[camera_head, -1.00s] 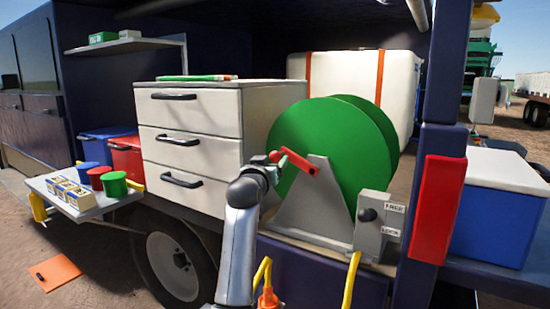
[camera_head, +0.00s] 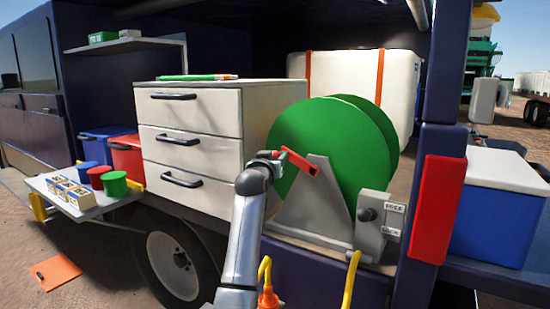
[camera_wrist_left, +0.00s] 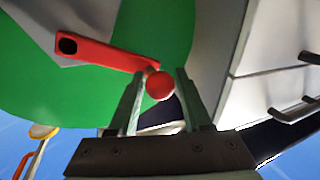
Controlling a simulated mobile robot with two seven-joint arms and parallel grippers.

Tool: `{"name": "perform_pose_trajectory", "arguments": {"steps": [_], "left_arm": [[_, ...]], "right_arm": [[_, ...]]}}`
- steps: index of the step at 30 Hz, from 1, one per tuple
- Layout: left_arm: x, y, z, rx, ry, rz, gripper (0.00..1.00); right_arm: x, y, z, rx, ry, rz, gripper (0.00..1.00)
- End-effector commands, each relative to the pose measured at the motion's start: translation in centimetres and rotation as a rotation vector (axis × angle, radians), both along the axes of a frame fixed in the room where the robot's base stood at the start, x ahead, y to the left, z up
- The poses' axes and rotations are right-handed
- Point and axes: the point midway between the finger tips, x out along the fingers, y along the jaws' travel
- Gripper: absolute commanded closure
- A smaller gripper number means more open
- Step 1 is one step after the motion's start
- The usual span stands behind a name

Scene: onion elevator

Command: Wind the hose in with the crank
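The large green hose reel (camera_head: 325,150) stands on a grey bracket (camera_head: 318,205) in the truck bay. Its red crank (camera_head: 301,161) points to the upper left, toward my left gripper (camera_head: 275,157). In the left wrist view the red crank arm (camera_wrist_left: 105,52) runs across the green reel (camera_wrist_left: 160,30) to a round red knob (camera_wrist_left: 160,85). The knob lies centred between the fingers of my left gripper (camera_wrist_left: 160,95), which are close on both sides of it. A grey lock box (camera_head: 372,225) with FREE and LOCK labels and a dark knob stands right of the bracket. My right gripper is out of view.
A white drawer cabinet (camera_head: 200,150) stands close to the left of the reel. A white tank (camera_head: 345,85) with orange straps is behind it. A dark post with a red panel (camera_head: 438,210) and a blue cooler (camera_head: 495,222) stand to the right.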

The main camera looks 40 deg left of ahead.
Motion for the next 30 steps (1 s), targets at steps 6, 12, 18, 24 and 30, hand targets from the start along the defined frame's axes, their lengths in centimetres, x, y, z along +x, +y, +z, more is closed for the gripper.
{"name": "perform_pose_trajectory", "arguments": {"steps": [6,12,18,24,30], "left_arm": [[-0.01,0.0,-0.01,0.0,0.0,0.0,0.77],[-0.01,0.0,-0.02,0.0,0.0,0.0,0.99],[-0.02,0.01,-0.03,-0.001,0.001,0.0,1.0],[-0.02,0.01,-0.03,-0.001,0.001,0.001,1.0],[-0.02,0.01,-0.04,-0.001,0.001,0.001,1.0]], "right_arm": [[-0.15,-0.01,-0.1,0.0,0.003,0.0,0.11],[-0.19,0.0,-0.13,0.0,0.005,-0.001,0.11],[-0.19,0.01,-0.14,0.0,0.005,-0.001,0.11],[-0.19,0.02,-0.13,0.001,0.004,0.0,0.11],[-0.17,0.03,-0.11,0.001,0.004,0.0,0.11]]}}
